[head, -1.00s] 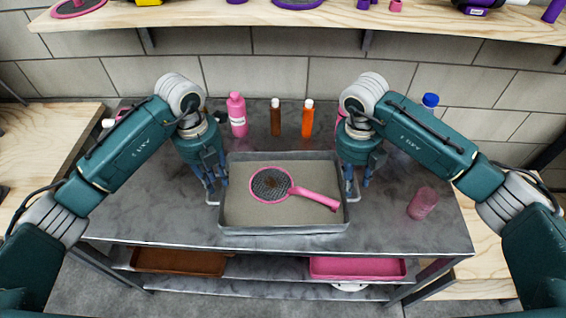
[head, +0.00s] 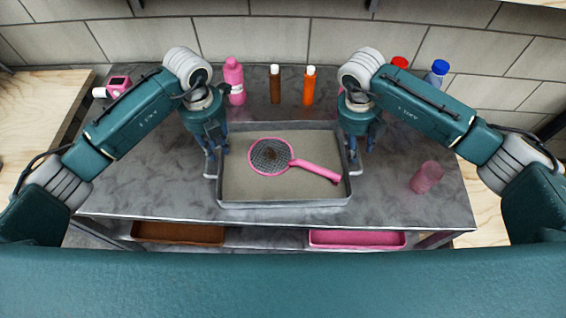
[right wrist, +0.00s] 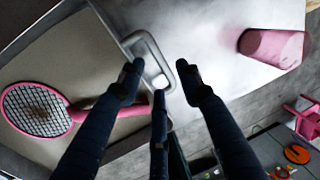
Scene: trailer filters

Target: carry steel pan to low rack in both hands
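The steel pan (head: 284,203) is a shallow rectangular tray with a loop handle at each short end. It rests flat on the grey steel table. A pink racket-shaped strainer (head: 270,156) with a dark patch on its mesh lies inside. My left gripper (head: 215,164) is at the left handle, fingers apart and pointing down. My right gripper (head: 362,160) is at the right handle (head: 357,164). In the right wrist view its fingers (right wrist: 158,78) are spread around the handle (right wrist: 149,58), with gaps visible. The low rack (head: 270,237) under the table is mostly hidden.
A brown tray (head: 178,234) and a pink tray (head: 357,239) sit on the lower shelf. A pink bottle (head: 234,82), brown bottle (head: 275,86) and orange bottle (head: 309,86) stand behind the pan. A pink cup (head: 426,177) stands to the right. The table front is clear.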

